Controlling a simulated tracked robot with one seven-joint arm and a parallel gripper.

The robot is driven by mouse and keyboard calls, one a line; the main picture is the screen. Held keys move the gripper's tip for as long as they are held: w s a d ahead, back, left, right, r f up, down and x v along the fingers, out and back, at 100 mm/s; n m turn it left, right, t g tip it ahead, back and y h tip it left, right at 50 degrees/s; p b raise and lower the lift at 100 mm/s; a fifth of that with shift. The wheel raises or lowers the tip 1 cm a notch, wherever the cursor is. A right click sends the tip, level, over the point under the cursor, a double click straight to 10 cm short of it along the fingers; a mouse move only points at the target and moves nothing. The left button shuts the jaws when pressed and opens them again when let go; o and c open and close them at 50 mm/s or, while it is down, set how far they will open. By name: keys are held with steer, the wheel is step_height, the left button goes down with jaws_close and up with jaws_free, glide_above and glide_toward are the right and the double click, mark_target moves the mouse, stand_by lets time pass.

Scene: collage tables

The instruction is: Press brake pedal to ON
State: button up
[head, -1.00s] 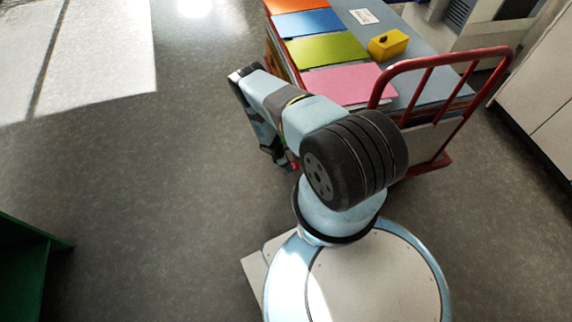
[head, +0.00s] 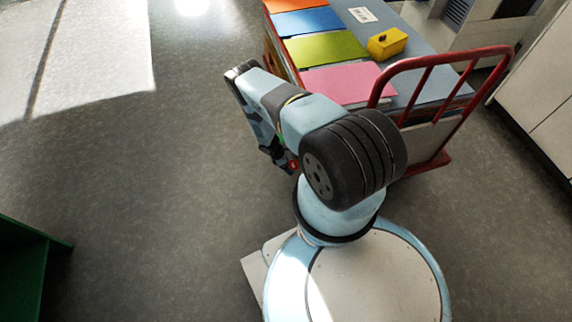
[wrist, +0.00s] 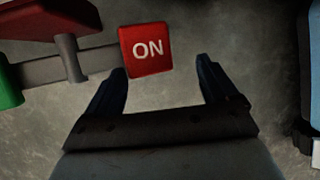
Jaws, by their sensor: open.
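The brake pedal's red ON plate (wrist: 147,49) shows in the wrist view, just beyond the left fingertip of my gripper (wrist: 164,78). A grey bar joins it to a green piece (wrist: 10,85) at the left edge, with a short post (wrist: 70,58) between them. My gripper is open, its two dark fingers apart with only floor between them. I cannot tell whether the left finger touches the plate. In the head view a small red part (head: 293,165) shows below my arm, by the cart's base. The gripper itself is mostly hidden there.
A red-handled cart (head: 440,62) carries orange, blue, green and pink sheets (head: 340,84) and a yellow block (head: 387,42). A green shelf (head: 30,265) stands at lower left. White cabinets (head: 545,95) stand at right. The floor at left is clear.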

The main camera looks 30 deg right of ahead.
steer(key=w+v, duration=0.1)
steer(key=v, duration=1.2)
steer(key=shift+w+r, duration=0.1)
steer(key=shift+r, duration=0.05)
